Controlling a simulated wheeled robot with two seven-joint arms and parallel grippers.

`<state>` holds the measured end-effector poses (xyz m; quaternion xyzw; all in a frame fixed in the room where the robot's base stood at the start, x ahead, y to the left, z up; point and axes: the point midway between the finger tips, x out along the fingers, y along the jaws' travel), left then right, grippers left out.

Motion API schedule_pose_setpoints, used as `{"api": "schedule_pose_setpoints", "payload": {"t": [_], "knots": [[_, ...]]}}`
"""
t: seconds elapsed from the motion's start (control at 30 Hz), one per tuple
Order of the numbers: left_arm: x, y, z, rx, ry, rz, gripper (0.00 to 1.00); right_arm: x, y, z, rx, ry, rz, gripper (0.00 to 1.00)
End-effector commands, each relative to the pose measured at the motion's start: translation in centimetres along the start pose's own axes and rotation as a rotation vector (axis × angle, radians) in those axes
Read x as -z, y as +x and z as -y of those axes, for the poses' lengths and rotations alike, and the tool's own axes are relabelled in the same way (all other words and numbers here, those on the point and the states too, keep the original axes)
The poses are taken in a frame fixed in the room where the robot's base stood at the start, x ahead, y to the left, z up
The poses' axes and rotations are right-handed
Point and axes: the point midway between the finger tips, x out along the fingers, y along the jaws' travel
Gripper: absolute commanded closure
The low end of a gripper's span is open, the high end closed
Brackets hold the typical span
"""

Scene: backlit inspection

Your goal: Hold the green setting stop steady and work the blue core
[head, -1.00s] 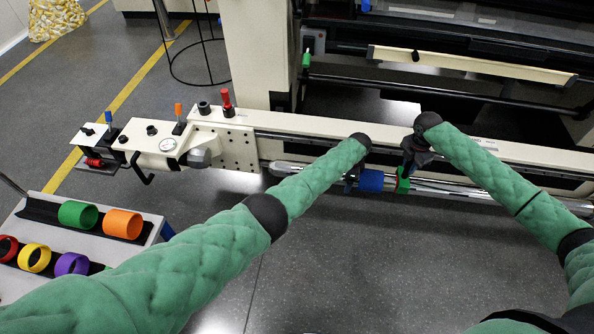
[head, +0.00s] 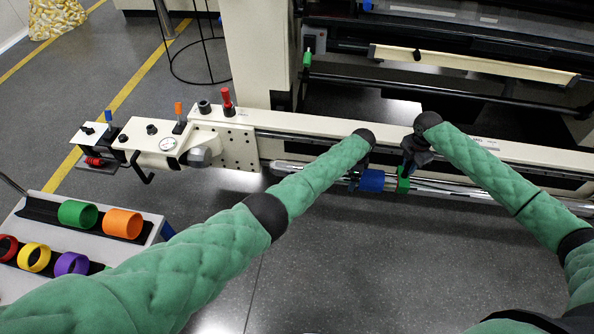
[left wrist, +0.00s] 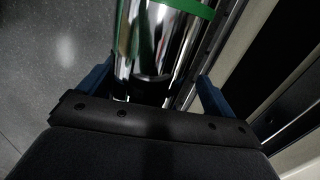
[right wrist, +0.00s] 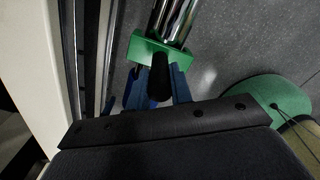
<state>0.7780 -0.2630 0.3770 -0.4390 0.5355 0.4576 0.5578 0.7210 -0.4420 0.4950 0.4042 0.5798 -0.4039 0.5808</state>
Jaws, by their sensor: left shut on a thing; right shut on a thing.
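The blue core (head: 371,180) sits on the shiny rail at the front of the machine. The green setting stop (head: 403,184) is just right of it; it also shows in the right wrist view (right wrist: 150,48). My left gripper (head: 356,180) is at the blue core and shut on it, its fingers largely hidden by the arm in the head view. In the left wrist view its fingers (left wrist: 155,92) flank shiny metal, with a green band beyond. My right gripper (right wrist: 160,85) is shut on the black knob (right wrist: 160,72) of the green stop.
A tray (head: 150,238) with several coloured rings stands at the lower left. The machine's cream beam (head: 300,124) runs behind the rail. Levers and a gauge (head: 168,145) are at its left end. The grey floor (head: 380,260) in front is clear.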

Motion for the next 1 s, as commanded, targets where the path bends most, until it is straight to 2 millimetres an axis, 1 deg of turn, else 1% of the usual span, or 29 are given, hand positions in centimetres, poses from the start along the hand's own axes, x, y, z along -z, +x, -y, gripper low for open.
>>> {"api": "schedule_pose_setpoints", "payload": {"t": [0.03,0.17,0.27,1.0], "knots": [[6.8,-1.8,-2.1,0.003,0.046,-0.051,0.32,0.0,0.1,0.1,0.003,0.0,0.0,1.0],[6.9,-1.9,-2.1,0.004,0.047,-0.051,0.32,0.0,0.1,0.1,0.004,0.0,0.0,1.0],[6.9,-2.4,-2.1,0.006,0.048,-0.052,0.32,0.0,0.1,0.1,0.004,0.0,0.0,1.0],[6.6,-8.2,-2.3,0.001,0.05,-0.047,0.32,0.0,0.1,0.1,0.003,0.0,0.0,1.0]]}}
